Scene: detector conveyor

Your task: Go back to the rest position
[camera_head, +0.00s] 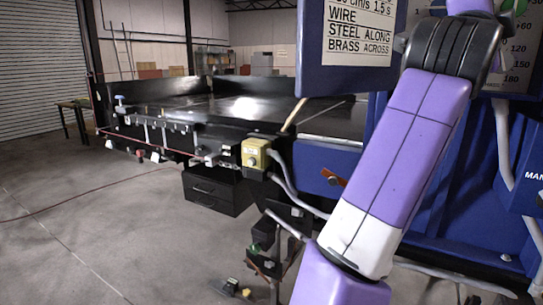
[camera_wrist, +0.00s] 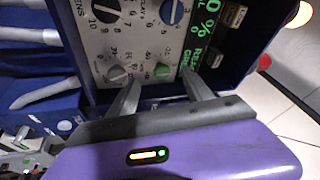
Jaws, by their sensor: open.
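My gripper (camera_wrist: 158,92) shows in the wrist view with its two grey fingers apart and nothing between them. In the head view my purple arm rises on the right, and my gripper is out of sight there.
A dark conveyor (camera_head: 245,105) runs across the middle, with a yellow switch box (camera_head: 256,153) on its near side. The blue detector housing (camera_head: 335,170) stands behind my arm, with a sign (camera_head: 358,30) above. Grey floor (camera_head: 85,235) is open at left. Pipes and cables hang low near my arm.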

